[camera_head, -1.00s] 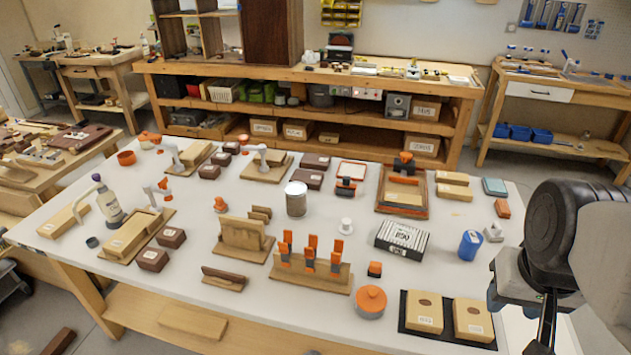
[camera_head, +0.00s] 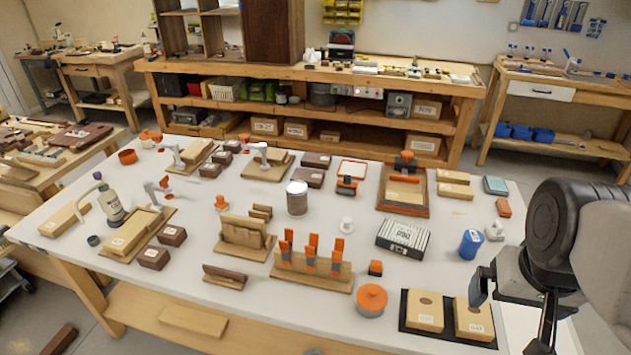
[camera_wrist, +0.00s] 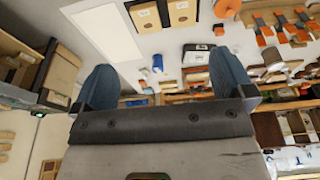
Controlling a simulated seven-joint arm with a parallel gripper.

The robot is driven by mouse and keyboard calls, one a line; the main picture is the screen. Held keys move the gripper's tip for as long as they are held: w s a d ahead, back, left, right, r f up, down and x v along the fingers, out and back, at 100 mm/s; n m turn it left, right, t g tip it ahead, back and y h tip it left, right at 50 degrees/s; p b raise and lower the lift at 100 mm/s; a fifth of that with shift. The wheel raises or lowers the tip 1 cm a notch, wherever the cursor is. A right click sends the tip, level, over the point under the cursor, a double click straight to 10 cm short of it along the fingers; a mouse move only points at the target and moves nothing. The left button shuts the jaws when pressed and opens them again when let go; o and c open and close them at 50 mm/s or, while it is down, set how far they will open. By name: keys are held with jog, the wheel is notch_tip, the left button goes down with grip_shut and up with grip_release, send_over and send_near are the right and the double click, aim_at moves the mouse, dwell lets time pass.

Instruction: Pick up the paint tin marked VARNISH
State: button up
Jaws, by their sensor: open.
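A lower tin with an orange top (camera_head: 371,299) stands nearer the front, also without readable text. I cannot confirm which one is marked VARNISH. My gripper (camera_head: 510,302) is at the right edge of the table, well to the right of both tins. In the wrist view my gripper (camera_wrist: 165,78) has its two blue-grey fingers wide apart with nothing between them close up.
A black tray (camera_head: 403,320) with two wooden boxes lies just left of my gripper. A blue can (camera_head: 470,244) and a striped box (camera_head: 403,238) are behind it. A wooden rack with orange-handled tools (camera_head: 311,270) stands in front of the silver tin.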

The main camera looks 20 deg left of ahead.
jog(key=w+a+f+n+t+y, duration=0.15)
jog(key=w+a, duration=0.35)
jog(key=w, duration=0.6)
jog(key=w+a+f+n+t, duration=0.15)
jog(key=w+a, duration=0.25)
jog(key=w, duration=0.6)
jog(key=w+a+f+n+t, duration=0.1)
jog(key=w+a+f+t, duration=0.3)
jog(key=w, duration=0.7)
jog(key=n+y, duration=0.6)
jog(key=y, duration=0.3)
send_near(298, 188)
jog(key=w+a, duration=0.2)
jog(key=shift+w+a+f, duration=0.15)
jog(key=shift+f, duration=0.3)
jog(key=shift+w+a+f+g, duration=0.15)
jog(key=shift+w+a+f, duration=0.1)
jog(key=shift+w+a, duration=0.2)
jog(key=shift+w+a+f+g, duration=0.15)
jog(key=shift+w+a+f, duration=0.1)
jog(key=shift+w+a, duration=0.15)
